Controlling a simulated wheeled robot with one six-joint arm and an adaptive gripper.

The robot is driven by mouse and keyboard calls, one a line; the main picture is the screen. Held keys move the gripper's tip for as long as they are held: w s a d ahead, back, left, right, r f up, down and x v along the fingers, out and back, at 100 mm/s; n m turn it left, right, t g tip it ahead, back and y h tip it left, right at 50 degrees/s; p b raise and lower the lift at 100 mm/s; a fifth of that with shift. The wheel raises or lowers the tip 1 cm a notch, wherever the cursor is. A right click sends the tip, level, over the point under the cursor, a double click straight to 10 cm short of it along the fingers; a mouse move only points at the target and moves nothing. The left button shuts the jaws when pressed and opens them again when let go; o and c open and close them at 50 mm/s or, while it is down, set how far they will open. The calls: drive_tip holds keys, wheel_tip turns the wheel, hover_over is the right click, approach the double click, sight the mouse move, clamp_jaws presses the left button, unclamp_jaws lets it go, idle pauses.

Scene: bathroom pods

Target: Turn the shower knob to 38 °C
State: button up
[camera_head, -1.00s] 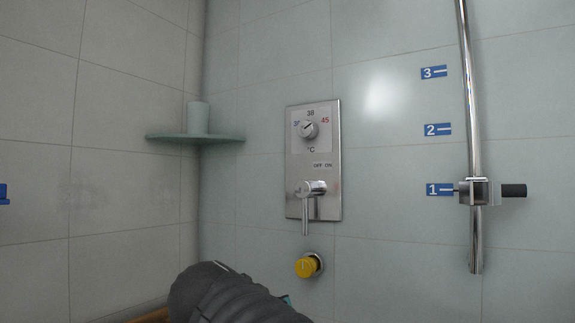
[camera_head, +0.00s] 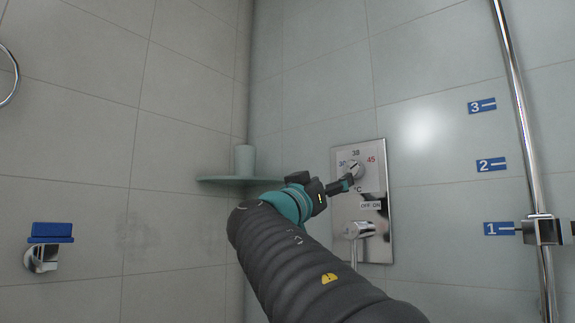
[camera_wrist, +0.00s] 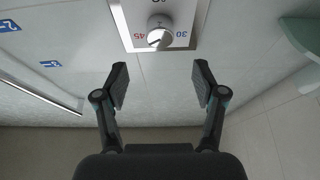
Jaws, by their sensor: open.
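The shower knob (camera_head: 354,170) is a small round chrome dial with a dark line, on a steel wall panel (camera_head: 378,246). Its scale shows 30 at left, 38 at top and 45 in red at right. The line looks slanted; I cannot tell the exact value. In the wrist view the knob (camera_wrist: 159,31) appears upside down, with red 45 at left and blue 30 at right. My gripper (camera_wrist: 161,78) is open and empty, its fingers apart to either side of the knob's line and short of it. In the head view my gripper (camera_head: 340,186) overlaps the dial's lower left.
A chrome lever (camera_head: 359,231) and an OFF/ON label (camera_head: 371,205) sit below the dial. A corner shelf (camera_head: 225,180) with a cup (camera_head: 244,159) is at left. A vertical chrome rail (camera_head: 519,110) with numbered blue tags stands at right.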

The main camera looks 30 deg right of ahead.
sight(351, 170)
drive_tip(key=p+x, duration=0.3)
drive_tip(key=x, duration=0.7)
drive_tip(key=shift+w+d, duration=0.15)
drive_tip(key=shift+w, duration=0.05)
drive_tip(key=c, duration=1.1)
